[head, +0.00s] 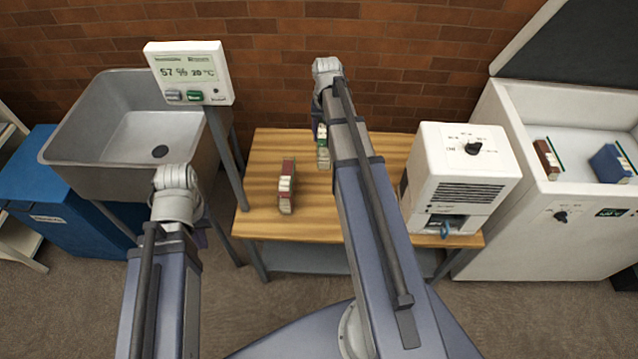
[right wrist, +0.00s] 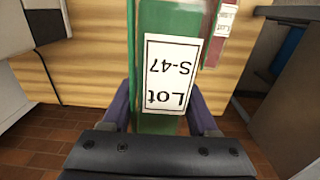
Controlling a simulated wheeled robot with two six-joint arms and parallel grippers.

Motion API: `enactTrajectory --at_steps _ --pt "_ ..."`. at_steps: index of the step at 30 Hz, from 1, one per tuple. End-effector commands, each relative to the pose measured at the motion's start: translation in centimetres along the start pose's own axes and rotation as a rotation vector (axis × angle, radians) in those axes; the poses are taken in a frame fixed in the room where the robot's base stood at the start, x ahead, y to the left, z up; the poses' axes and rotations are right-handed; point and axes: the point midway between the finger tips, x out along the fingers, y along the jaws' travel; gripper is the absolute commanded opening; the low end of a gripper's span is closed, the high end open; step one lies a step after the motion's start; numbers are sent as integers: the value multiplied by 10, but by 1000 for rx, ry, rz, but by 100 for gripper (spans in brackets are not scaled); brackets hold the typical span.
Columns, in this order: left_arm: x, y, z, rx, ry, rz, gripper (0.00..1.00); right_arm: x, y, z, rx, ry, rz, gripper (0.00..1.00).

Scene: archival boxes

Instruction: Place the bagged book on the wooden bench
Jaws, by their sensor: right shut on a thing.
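A green book (right wrist: 165,25) with a white label reading "Lot S-47" is between the fingers of my right gripper (right wrist: 160,112) in the right wrist view. My right gripper is shut on it. In the head view the green book (head: 322,150) shows beside my right arm, over the back of the wooden bench (head: 262,150).
A red book (head: 287,187) stands on the bench, left of the green one. A white machine (head: 460,170) occupies the bench's right end. A display on a post (head: 190,75) and a sink (head: 100,110) are left. An open white chest (head: 535,215) holding two books is right.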

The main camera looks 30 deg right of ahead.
Motion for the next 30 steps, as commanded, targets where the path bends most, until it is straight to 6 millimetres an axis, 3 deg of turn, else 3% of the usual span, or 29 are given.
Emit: enactTrajectory --at_steps 1,10,14,23,30 --pt "24 2 -1 0 0 0 0 24 1 2 0 0 0 0" --pt "95 9 -6 1 0 0 0 96 7 11 0 0 0 0" --pt "107 10 -6 1 0 0 0 108 8 13 0 0 0 0" --pt "113 11 -7 1 0 0 0 114 9 13 0 0 0 0" --pt "145 14 -8 1 0 0 0 146 8 13 0 0 0 0"
